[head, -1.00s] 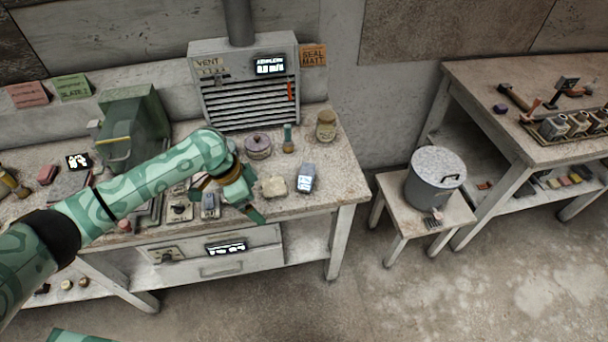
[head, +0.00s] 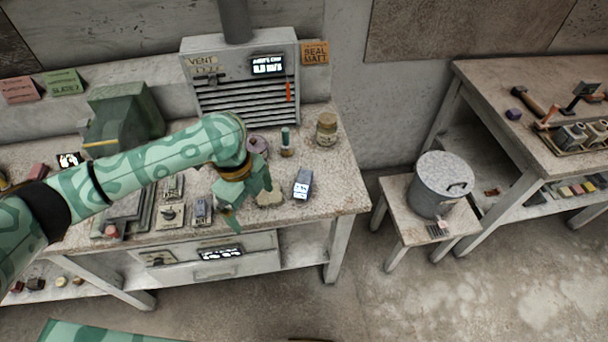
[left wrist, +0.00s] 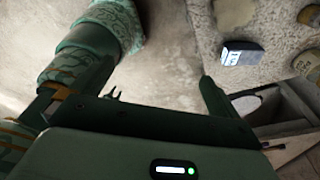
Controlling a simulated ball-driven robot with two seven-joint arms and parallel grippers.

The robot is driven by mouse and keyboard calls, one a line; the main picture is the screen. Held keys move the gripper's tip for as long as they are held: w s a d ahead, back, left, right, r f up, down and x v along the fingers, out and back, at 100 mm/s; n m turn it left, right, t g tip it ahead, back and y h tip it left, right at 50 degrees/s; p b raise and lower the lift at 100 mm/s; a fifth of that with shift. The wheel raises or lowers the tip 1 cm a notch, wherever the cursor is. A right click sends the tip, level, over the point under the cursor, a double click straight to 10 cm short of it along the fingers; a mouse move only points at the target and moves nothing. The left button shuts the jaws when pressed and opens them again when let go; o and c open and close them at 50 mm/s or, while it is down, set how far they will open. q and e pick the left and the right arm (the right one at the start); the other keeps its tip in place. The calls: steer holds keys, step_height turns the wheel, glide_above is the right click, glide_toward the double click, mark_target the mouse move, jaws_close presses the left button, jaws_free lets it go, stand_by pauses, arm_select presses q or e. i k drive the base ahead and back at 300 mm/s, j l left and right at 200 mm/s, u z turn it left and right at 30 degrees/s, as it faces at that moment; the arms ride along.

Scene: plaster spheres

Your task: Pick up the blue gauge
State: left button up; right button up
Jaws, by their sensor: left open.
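The blue gauge (head: 303,184), a small blue-grey block with a pale lit display, lies on the worktop near its front right corner. It also shows in the left wrist view (left wrist: 241,53), toward the upper right. My left gripper (head: 252,202) is open and empty, to the left of the gauge and apart from it, near the bench's front edge. It partly covers a cream lump (head: 270,199) that lies between it and the gauge. My right gripper is not in view.
A similar grey device (head: 201,210) lies left of my gripper. Behind the gauge stand a green-topped bottle (head: 286,143), a tan jar (head: 326,129) and a purple lidded pot (head: 258,146). The worktop right of the gauge is clear.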

mark_target(301, 191)
steer(key=i+l+u, duration=0.35)
steer(key=i+l, duration=0.15)
steer(key=l, duration=0.2)
steer(key=i+l+u, duration=0.2)
steer(key=l, duration=0.15)
